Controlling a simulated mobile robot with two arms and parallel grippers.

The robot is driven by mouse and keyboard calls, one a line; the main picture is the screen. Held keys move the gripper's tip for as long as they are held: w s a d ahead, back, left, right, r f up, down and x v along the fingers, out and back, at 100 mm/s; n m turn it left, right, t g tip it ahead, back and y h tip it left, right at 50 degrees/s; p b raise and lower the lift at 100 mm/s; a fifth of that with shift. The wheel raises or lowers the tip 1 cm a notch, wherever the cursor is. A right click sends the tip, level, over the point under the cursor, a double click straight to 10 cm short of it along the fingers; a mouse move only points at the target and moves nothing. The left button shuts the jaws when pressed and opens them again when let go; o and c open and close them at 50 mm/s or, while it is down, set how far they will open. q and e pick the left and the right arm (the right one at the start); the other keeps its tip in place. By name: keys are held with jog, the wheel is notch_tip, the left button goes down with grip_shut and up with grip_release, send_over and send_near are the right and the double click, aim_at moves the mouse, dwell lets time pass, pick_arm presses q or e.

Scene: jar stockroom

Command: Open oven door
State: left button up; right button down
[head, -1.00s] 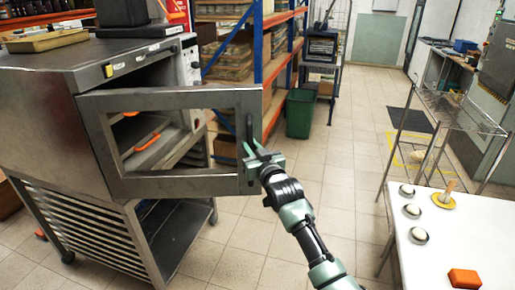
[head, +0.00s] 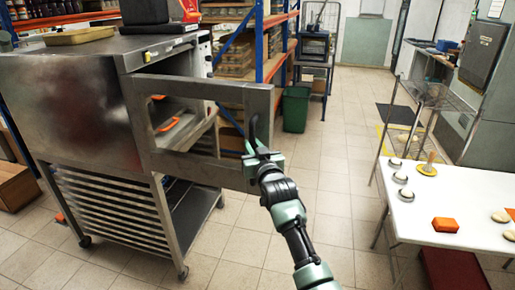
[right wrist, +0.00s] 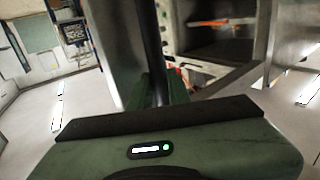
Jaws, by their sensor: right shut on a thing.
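The oven (head: 80,95) is a steel cabinet at the left of the head view. Its framed door (head: 205,170) is hinged at the near corner and stands open, swung out to the right. The interior with an orange item (head: 168,124) shows through the door's opening. My right gripper (head: 261,153) is shut on the dark upright door handle (head: 251,130) at the door's free edge. In the right wrist view the handle (right wrist: 153,50) runs down between my right fingers (right wrist: 155,88), whose tips are partly hidden. My left gripper is not in view.
A rack with several slots (head: 110,205) stands under the oven. A green bin (head: 296,109) and a blue-orange shelf (head: 262,60) are behind the door. A white table (head: 455,205) with several small items stands at right. Tiled floor (head: 335,150) between is clear.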

jog(key=shift+a+r, duration=0.25)
jog(key=shift+r, duration=0.1)
jog(key=c, duration=1.7)
grip_release()
jog(key=o, duration=0.4)
jog(key=shift+a, duration=0.15)
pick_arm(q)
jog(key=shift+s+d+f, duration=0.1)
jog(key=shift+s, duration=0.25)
pick_arm(e)
jog(key=shift+d+f, duration=0.2)
jog(key=shift+f, duration=0.1)
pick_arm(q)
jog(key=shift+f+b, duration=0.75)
pick_arm(e)
jog(key=v, duration=0.7)
jog(key=shift+s, duration=0.35)
